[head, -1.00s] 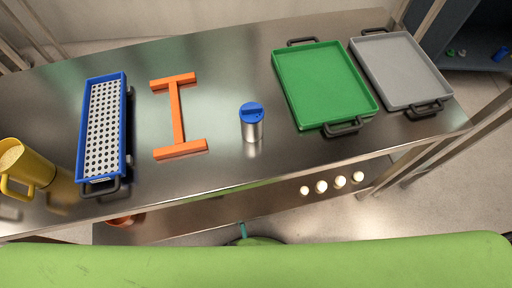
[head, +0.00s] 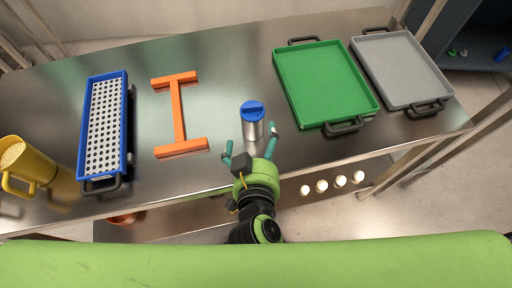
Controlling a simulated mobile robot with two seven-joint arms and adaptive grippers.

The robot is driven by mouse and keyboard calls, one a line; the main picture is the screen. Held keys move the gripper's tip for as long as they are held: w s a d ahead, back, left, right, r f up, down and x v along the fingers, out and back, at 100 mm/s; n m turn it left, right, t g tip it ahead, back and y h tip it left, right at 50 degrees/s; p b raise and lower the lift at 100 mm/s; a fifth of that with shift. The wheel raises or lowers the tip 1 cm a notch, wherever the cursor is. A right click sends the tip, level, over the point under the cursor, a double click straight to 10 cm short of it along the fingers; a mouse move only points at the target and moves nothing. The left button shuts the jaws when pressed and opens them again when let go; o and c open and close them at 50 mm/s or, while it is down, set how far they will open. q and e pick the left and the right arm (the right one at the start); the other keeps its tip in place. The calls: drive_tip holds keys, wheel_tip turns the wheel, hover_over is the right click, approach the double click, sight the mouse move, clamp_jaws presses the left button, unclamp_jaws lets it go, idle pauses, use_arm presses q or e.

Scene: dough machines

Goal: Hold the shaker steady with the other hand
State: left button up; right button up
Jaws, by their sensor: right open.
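The shaker (head: 252,121) is a small silver cylinder with a blue lid, standing upright on the steel table in the head view. My right gripper (head: 250,138) reaches in from the front edge of the table. Its teal fingers are open, one on the left and one on the right of the shaker's lower front side. I cannot tell whether either finger touches it. My left gripper is not in view.
An orange I-shaped piece (head: 179,115) lies left of the shaker. Beyond it are a blue perforated tray (head: 123,125) and a yellow jug (head: 45,172). A green tray (head: 322,84) and a grey tray (head: 400,70) lie to the right. Bare table surrounds the shaker.

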sight(257, 124)
drive_tip(key=x, duration=1.1)
drive_tip(key=shift+f, duration=0.1)
drive_tip(key=shift+s, duration=0.1)
drive_tip(key=c, duration=1.3)
